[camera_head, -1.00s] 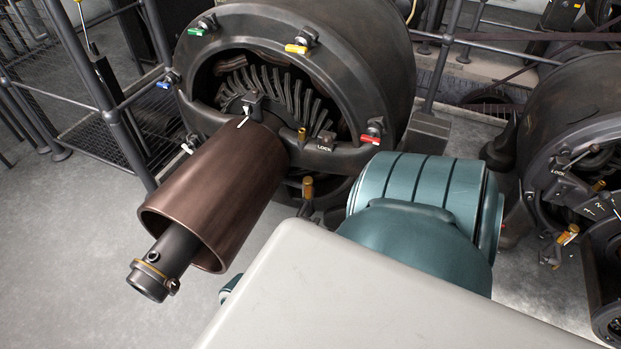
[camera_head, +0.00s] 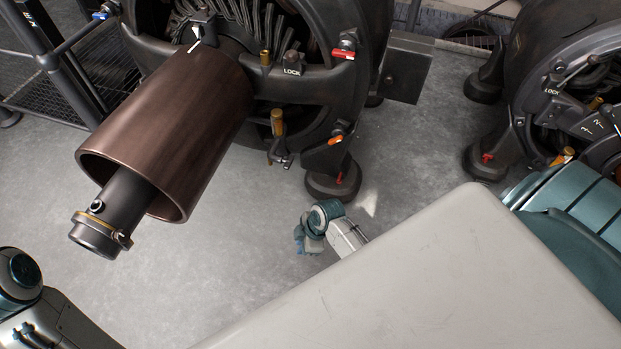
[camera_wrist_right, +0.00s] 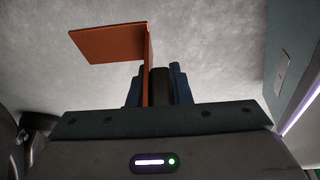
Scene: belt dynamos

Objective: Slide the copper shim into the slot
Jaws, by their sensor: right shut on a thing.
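The copper shim (camera_wrist_right: 108,43) is a thin orange-copper sheet bent at a right angle in the right wrist view. My right gripper (camera_wrist_right: 157,88) is shut on its upright leg, and its wide flap sticks out to the left, clear of the jaws. In the head view, the small end of my right arm (camera_head: 313,228) shows low over the floor, right of the dynamo's brown drum (camera_head: 170,130); its jaws and the shim cannot be made out there. I cannot pick out the slot in either view. My left gripper is not in view; only part of my left arm shows at lower left.
The near dynamo (camera_head: 325,110) has a LOCK block, a red tab and brass-coloured handles around its opening. A shaft end (camera_head: 95,238) sticks out of the drum. A second dynamo (camera_head: 545,85) stands at right. Railings (camera_head: 60,70) stand at upper left. The floor (camera_head: 410,150) between the dynamos is clear.

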